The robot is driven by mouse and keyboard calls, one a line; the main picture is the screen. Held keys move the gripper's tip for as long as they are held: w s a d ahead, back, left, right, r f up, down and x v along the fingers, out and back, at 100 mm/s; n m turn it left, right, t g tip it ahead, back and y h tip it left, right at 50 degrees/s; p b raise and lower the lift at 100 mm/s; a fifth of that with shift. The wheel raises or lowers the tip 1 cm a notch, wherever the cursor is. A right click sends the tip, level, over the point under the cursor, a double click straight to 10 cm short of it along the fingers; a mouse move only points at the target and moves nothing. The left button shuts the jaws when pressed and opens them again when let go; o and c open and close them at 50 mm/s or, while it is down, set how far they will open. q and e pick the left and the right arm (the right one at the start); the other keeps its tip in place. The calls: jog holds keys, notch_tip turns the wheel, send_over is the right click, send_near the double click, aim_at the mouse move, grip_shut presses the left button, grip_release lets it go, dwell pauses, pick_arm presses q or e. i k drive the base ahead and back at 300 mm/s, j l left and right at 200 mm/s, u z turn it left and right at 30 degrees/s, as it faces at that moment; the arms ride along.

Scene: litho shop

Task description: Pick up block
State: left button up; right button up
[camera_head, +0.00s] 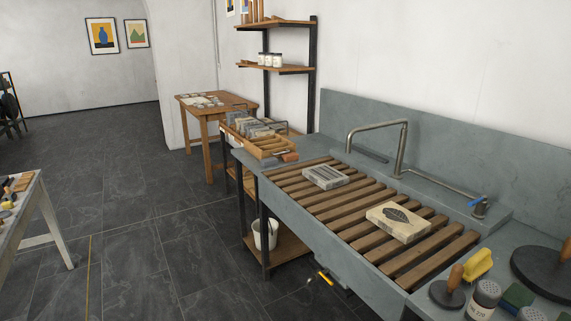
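A cream stone block (398,222) with a dark leaf picture on its top lies flat on the wooden slats (350,231) of the grey sink. A smaller grey block (325,176) with a patterned top lies flat on the slats farther back and to the left. The two blocks are apart, with bare slats between them. I cannot tell which block the task names. Neither of my grippers shows in this view.
A bent metal tap (402,150) rises behind the slats. At the near right are a wooden-handled tool (449,288), a yellow object (478,265), shakers (484,299) and a dark disc (545,270). The dark floor at left is mostly clear.

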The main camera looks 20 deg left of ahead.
aim_at(266, 162)
jog(key=i+j+z, duration=0.15)
jog(key=z, duration=0.15)
jog(key=i+j+z, duration=0.1)
jog(key=j+z, duration=0.2)
jog(key=i+j+z, duration=0.1)
jog(key=j+z, duration=0.15)
jog(key=j, duration=0.15)
